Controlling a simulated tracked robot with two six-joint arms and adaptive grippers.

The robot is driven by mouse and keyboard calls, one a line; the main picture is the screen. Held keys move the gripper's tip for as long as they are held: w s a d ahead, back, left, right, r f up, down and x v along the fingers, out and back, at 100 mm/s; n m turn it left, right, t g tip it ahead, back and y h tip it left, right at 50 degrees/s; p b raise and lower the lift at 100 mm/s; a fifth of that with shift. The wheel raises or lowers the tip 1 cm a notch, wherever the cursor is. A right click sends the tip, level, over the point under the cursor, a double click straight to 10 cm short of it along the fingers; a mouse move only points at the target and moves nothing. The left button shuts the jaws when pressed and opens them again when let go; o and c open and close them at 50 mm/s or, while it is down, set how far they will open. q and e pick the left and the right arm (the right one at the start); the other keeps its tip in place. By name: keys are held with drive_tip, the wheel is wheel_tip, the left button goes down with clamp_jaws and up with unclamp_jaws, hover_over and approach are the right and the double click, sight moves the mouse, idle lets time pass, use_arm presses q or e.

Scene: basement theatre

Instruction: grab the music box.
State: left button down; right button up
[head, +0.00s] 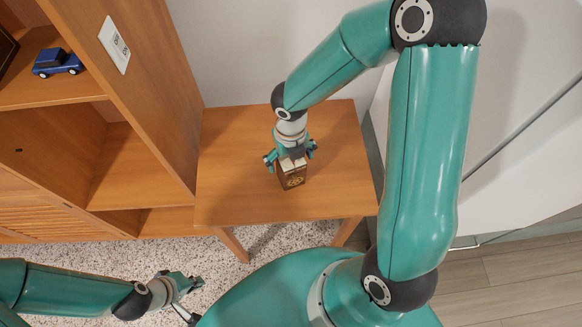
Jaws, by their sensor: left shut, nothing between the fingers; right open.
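The music box (292,181), a small dark brown box with a gold pattern on its front, stands on the wooden side table (235,190). My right gripper (291,164) is over the box from above, with its open fingers at either side of the box's top. Whether the fingers touch the box I cannot tell. The gripper hides part of the box's top. My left gripper (190,300) is low at the bottom left, above the carpet, away from the table and empty.
A wooden shelf unit (150,80) stands close along the table's left side, with a blue toy car (57,62) on one shelf. A white wall is behind the table. The tabletop around the box is clear. Speckled carpet (90,262) lies in front.

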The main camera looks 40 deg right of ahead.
wheel_tip(320, 180, down, 2)
drive_tip(key=shift+c, duration=0.2)
drive_tip(key=c, duration=1.5)
drive_tip(key=shift+r, duration=0.1)
